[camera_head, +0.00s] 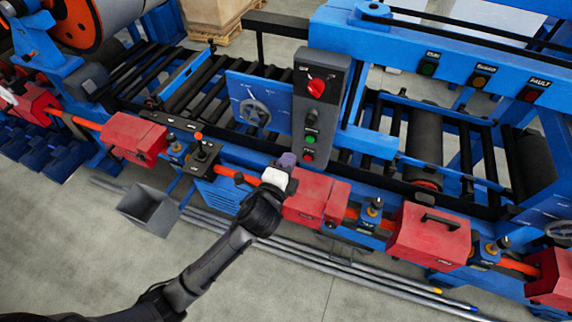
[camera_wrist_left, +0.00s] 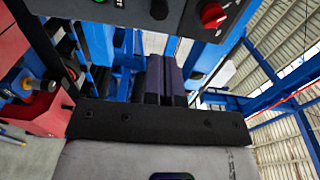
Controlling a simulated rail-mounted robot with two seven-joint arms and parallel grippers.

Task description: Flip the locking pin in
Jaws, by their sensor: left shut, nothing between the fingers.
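My left gripper (camera_head: 288,159) is in the middle of the head view, just below the tall grey control box. Its fingers are shut and empty. They also show closed together in the left wrist view (camera_wrist_left: 166,78). Several knobbed pins stand on blue blocks along the front rail; one pin (camera_head: 374,208) is right of my gripper and apart from it. A pin with a blue block and orange band (camera_wrist_left: 42,86) shows at the left of the wrist view. I cannot tell which is the locking pin. My right gripper is not seen.
The grey control box (camera_head: 320,105) with a red knob stands close behind my gripper. Red boxes (camera_head: 432,237) line the front rail. A joystick panel (camera_head: 202,152) is to the left. A grey bin (camera_head: 148,209) and long pipes lie on the floor, otherwise clear in front.

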